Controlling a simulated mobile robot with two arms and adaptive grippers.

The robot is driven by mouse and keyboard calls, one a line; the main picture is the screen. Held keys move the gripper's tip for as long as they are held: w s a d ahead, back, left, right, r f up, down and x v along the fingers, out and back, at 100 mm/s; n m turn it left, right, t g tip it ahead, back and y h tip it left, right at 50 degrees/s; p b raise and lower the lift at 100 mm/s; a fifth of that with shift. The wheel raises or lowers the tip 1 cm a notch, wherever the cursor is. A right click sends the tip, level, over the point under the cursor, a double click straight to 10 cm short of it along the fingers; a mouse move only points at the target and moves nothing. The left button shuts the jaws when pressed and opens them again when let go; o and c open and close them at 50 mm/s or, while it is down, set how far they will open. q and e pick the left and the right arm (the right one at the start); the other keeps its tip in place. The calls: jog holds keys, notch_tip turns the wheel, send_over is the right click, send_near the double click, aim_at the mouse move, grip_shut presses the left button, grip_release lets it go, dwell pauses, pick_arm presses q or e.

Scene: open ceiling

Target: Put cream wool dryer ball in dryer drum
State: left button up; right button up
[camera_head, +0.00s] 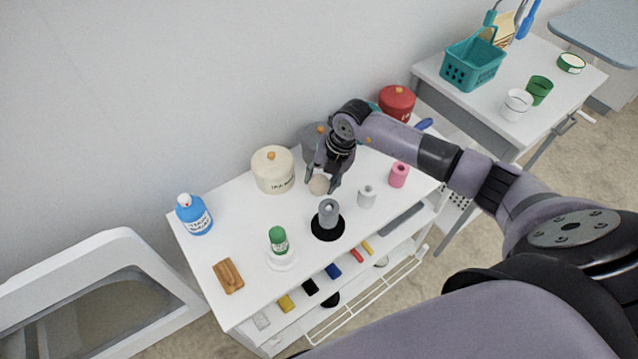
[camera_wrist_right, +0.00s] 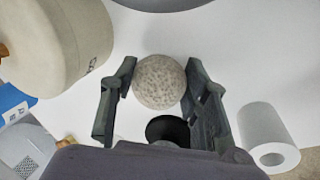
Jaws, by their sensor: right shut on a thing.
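The cream wool dryer ball (camera_head: 319,184) is between the fingers of my right gripper (camera_head: 322,181), over the white cart top. In the right wrist view the speckled ball (camera_wrist_right: 159,81) sits between the two fingertips of the right gripper (camera_wrist_right: 160,88), which is shut on it. I cannot tell whether the ball still touches the cart top. A white frame with a dark glassy panel (camera_head: 130,305) stands at the lower left; I cannot tell whether it is the dryer, and no drum opening shows. My left gripper is not in view.
The white cart top (camera_head: 215,255) holds a cream canister (camera_head: 273,170), a blue bottle (camera_head: 194,214), a grey spool on a black disc (camera_head: 328,215), white (camera_head: 366,197) and pink (camera_head: 399,175) spools, a green spool (camera_head: 278,240) and a brown brush (camera_head: 228,276). A red canister (camera_head: 397,102) stands behind.

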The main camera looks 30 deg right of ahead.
jog(key=c, duration=0.5)
jog(key=shift+r, duration=0.1)
